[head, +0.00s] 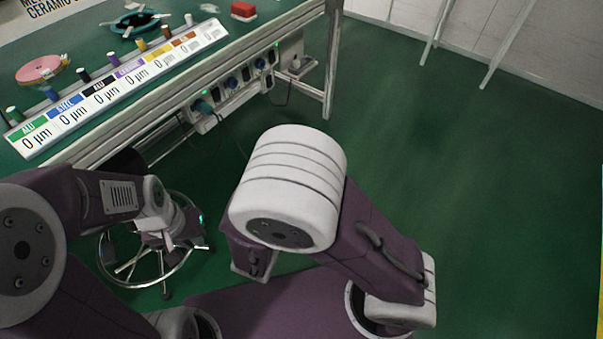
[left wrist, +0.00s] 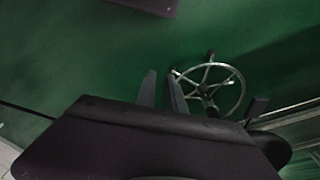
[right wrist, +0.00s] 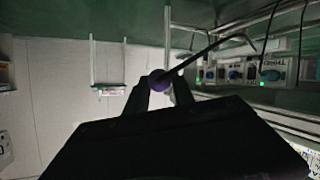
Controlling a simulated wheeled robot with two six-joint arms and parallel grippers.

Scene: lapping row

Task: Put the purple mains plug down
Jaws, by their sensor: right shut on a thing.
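The purple mains plug (right wrist: 159,80) shows in the right wrist view as a rounded purple body between the two fingers of my right gripper (right wrist: 162,82). My right gripper is shut on it, and a dark cable runs from it up to the right. In the head view, the plug and the right fingertips are hidden behind my right arm. My left gripper (left wrist: 161,80) has its fingers a little apart with nothing between them. In the head view it is low at the left, over a stool.
A stool with a metal ring (head: 125,278) stands below. Green floor at the right is clear.

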